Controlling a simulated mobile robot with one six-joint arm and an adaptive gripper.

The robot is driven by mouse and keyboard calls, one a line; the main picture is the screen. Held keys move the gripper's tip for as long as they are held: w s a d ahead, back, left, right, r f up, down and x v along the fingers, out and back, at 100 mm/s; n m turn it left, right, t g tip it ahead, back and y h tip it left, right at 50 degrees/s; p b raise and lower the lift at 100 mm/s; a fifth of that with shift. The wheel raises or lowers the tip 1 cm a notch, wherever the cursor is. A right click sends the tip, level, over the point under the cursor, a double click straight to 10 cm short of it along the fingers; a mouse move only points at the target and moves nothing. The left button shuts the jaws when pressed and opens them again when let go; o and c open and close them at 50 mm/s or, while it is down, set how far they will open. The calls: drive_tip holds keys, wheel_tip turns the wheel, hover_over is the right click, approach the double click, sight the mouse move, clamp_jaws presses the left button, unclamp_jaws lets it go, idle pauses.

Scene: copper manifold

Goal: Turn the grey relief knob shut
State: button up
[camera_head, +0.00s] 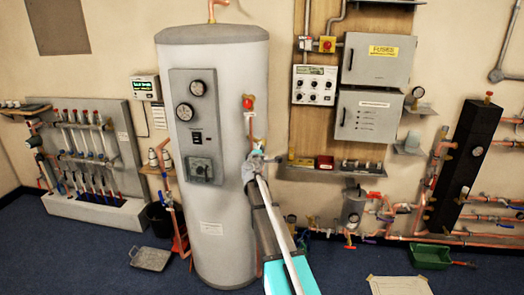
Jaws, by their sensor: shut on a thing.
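My gripper (256,157) is at the right side of the tall grey cylinder tank (226,235), at the pipe fitting below a red knob (248,102). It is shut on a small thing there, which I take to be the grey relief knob. The jaws hide most of the knob, so its turn position cannot be read. My arm reaches up to it from the bottom middle of the view.
A panel with gauges (198,125) is on the tank front. Grey electrical boxes (378,58) hang on the wooden board to the right. A black bucket (159,217) and a metal tray (150,258) stand left. A green tray (431,256) lies right. Blue floor is open.

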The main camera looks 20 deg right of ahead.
drive_tip(key=shift+s+n, duration=0.2)
drive_tip(key=shift+n, duration=0.3)
drive_tip(key=o, duration=1)
drive_tip(key=shift+w+a, duration=0.1)
drive_tip(key=shift+o, duration=0.7)
drive_tip(key=v, duration=1.1)
drive_tip(key=shift+s+a, duration=0.25)
drive_tip(key=shift+s, duration=0.05)
